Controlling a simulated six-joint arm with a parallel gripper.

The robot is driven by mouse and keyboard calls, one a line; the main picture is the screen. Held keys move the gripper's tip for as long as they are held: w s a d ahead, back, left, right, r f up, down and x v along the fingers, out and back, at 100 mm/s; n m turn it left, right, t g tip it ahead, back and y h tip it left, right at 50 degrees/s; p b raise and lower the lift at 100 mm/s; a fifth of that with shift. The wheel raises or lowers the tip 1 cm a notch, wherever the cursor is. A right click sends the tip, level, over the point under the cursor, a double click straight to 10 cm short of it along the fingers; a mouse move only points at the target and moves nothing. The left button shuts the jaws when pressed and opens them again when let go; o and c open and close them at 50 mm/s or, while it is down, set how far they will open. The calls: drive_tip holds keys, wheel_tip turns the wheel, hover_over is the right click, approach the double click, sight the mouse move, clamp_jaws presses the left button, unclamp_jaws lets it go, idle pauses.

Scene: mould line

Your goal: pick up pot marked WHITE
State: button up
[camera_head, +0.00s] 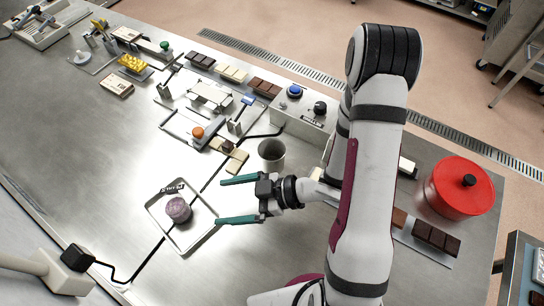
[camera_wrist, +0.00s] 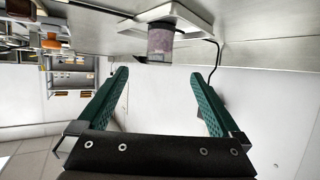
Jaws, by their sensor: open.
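A metal pot (camera_head: 272,154) stands upright on the steel bench, just above my gripper in the head view. No WHITE marking can be read on it. My gripper (camera_head: 220,202) has its two green fingers spread and nothing between them. Its fingers point left, to the right of a shallow tray (camera_head: 208,233). A mottled purple round thing (camera_head: 178,209) sits in that tray, with a dark lettered tag (camera_head: 171,187) too small to read surely. In the wrist view the purple thing (camera_wrist: 160,40) shows beyond the open fingers.
A red lidded pot (camera_head: 460,188) stands at the right, near dark chocolate bars (camera_head: 436,239). A control box (camera_head: 300,112) and moulding equipment (camera_head: 207,98) lie behind. A black cable (camera_head: 150,256) runs past the tray.

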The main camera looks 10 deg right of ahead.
wheel_tip(320, 180, up, 13)
drive_tip(key=w+d+r+m+t+h, duration=0.2)
drive_tip(key=w+r+m+t+h, duration=0.3)
drive_tip(key=w, duration=0.3)
drive_tip(key=w+d+r+m+t+h, duration=0.2)
drive_tip(key=w+r+m+t+h, duration=0.15)
drive_tip(key=w+t, duration=0.4)
drive_tip(key=w+d+r+m+t+h, duration=0.2)
drive_tip(key=w+r+m+t+h, duration=0.25)
drive_tip(key=w, duration=0.55)
drive_tip(key=s+d+f+m+g+h, duration=0.5)
drive_tip(key=f+m+g+h, duration=0.15)
drive_tip(key=m+h, duration=0.55)
drive_tip(key=s+a+f+m+g+h, duration=0.1)
drive_tip(key=s+a+f+m+g, duration=0.2)
drive_tip(key=s+f+g, duration=0.6)
approach(282, 146)
drive_tip(key=shift+x, duration=1.2)
drive_tip(key=shift+t, duration=0.25)
drive_tip(key=x, duration=0.7)
drive_tip(key=shift+d+f, duration=0.1)
drive_tip(key=c, duration=1.2)
